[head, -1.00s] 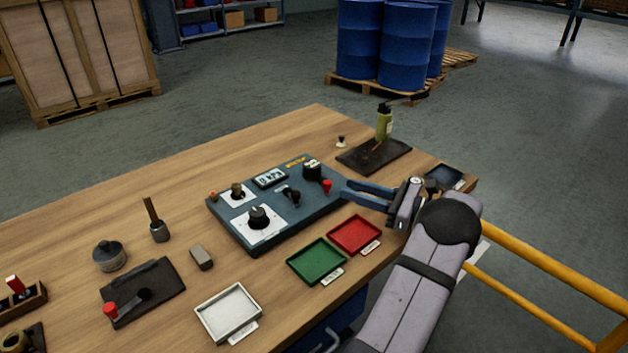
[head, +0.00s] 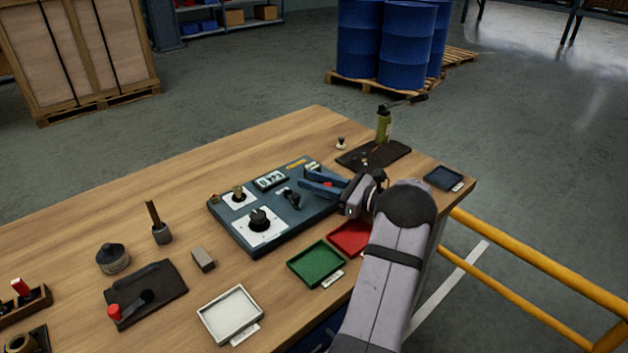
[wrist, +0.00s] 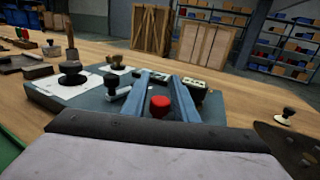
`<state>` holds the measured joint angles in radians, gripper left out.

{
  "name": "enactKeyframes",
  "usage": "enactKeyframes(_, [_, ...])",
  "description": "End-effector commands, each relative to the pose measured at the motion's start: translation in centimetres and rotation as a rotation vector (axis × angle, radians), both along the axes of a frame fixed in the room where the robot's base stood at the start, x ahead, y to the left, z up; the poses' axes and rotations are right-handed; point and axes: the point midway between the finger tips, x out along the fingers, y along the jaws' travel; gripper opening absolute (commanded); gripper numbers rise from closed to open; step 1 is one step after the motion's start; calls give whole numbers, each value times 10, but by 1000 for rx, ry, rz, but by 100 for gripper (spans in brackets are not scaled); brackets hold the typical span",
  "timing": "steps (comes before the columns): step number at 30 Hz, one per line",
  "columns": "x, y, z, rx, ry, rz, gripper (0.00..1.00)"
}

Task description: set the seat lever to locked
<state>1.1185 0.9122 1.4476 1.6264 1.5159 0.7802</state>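The blue-grey control panel (head: 230,232) lies on the bench. It carries a small black-handled lever (head: 291,198), and a red knob (head: 328,184) to its right; I cannot read which part is the seat lever. My gripper (head: 303,179) is over the panel's right part with its blue fingers apart. In the wrist view, the red knob (wrist: 160,105) appears between the open fingers (wrist: 162,76), and I cannot tell whether they touch it. The black-handled lever (wrist: 111,82) stands left of the left finger. A separate red-handled lever (head: 114,312) sits on a dark plate at lower left.
Green (head: 316,265), red (head: 346,238) and white (head: 229,315) trays lie in front. A green bottle-like object (head: 383,126) stands behind on a dark mat.

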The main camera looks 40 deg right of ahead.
Motion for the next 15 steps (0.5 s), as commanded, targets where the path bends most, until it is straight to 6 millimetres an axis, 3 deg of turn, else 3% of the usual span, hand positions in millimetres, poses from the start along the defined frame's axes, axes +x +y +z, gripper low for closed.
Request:
enactKeyframes(7, [1, 0, 0, 0, 0, -1, 26])
enactKeyframes(8, [1, 0, 0, 0, 0, -1, 24])
enactKeyframes(11, [0, 0, 0, 0, 0, 0, 0])
enactKeyframes(15, [0, 0, 0, 0, 0, 1, 0])
